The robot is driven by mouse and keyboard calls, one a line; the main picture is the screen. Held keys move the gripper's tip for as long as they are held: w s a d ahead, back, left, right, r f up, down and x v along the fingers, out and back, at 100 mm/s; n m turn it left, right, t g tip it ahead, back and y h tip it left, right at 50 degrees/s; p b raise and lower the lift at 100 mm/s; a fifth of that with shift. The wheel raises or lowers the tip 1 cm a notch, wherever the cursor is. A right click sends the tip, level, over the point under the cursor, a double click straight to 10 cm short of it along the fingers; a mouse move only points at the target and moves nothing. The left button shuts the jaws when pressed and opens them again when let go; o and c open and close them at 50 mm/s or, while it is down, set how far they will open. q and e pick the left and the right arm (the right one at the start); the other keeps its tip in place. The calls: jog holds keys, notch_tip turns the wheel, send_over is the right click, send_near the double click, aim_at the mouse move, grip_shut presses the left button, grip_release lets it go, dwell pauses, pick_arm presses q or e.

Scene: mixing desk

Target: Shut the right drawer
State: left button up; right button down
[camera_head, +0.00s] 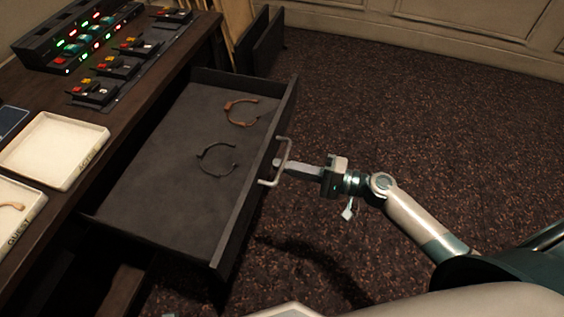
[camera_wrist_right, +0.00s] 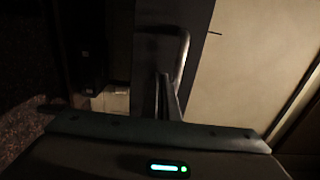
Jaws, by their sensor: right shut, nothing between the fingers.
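The right drawer (camera_head: 160,170) is dark and pulled out from the desk. A brown headband-like ring (camera_head: 240,112) and a black one (camera_head: 216,160) lie inside it. A pale bar handle (camera_head: 268,182) is on its front, and a handle also shows in the right wrist view (camera_wrist_right: 181,62). My right gripper (camera_head: 284,165) is at the handle, its fingers shut and pointing at the drawer front. I cannot tell whether the fingertips touch the handle or the front. My left gripper is not in view.
The desk top holds two pale trays (camera_head: 90,153) (camera_head: 40,203) at the left and a mixing console (camera_head: 75,38) with lit buttons at the back. Another dark drawer front (camera_head: 262,48) stands behind. The brown carpet (camera_head: 400,120) is clear to the right.

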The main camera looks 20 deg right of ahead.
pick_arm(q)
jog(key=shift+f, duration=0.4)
pick_arm(e)
jog(key=shift+w+a, duration=0.25)
jog(key=shift+a, duration=0.1)
jog(key=shift+a, duration=0.1)
